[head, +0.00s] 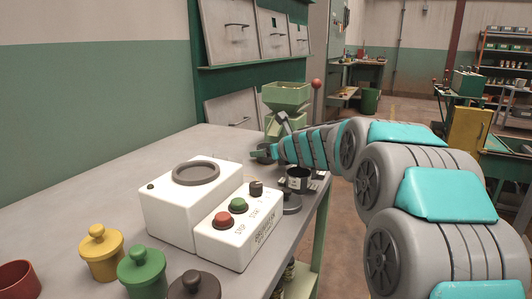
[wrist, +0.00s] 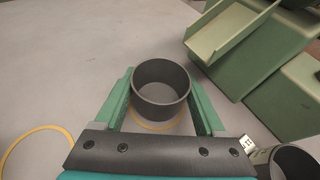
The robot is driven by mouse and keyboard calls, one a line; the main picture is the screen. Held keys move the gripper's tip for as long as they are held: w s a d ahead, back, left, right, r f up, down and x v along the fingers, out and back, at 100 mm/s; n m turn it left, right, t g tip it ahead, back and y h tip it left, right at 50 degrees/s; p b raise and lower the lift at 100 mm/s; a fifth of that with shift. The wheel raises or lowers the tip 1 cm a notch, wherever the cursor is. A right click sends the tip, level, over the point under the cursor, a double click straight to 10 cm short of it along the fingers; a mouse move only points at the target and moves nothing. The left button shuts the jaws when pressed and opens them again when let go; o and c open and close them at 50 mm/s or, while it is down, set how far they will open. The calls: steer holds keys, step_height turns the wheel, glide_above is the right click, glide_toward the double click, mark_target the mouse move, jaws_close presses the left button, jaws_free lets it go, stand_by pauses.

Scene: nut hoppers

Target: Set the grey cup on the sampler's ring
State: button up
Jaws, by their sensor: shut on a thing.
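The grey cup (wrist: 160,106) is open-topped and looks empty. In the wrist view it sits upright between the two green fingers of my gripper (wrist: 161,80), which is shut on it. A yellow ring mark shows on the table just under the cup; I cannot tell whether the cup touches the table. In the head view my gripper (head: 264,153) is at the far part of the bench, in front of the green hopper. The sampler (head: 176,213) is a white box nearer on the bench, with a dark ring (head: 196,173) on top. The ring is empty.
The green hopper (head: 287,96) stands close behind my gripper. Another dark cup (head: 299,180) is near the bench's right edge. A button box (head: 240,229) adjoins the sampler. Yellow (head: 101,256) and green (head: 141,274) lidded jars stand in front. The bench left of my gripper is clear.

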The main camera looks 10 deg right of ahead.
steer(key=shift+f, duration=0.15)
steer(key=o, duration=1.3)
steer(key=shift+r, duration=0.2)
steer(key=v, duration=1.2)
steer(key=shift+p, duration=0.4)
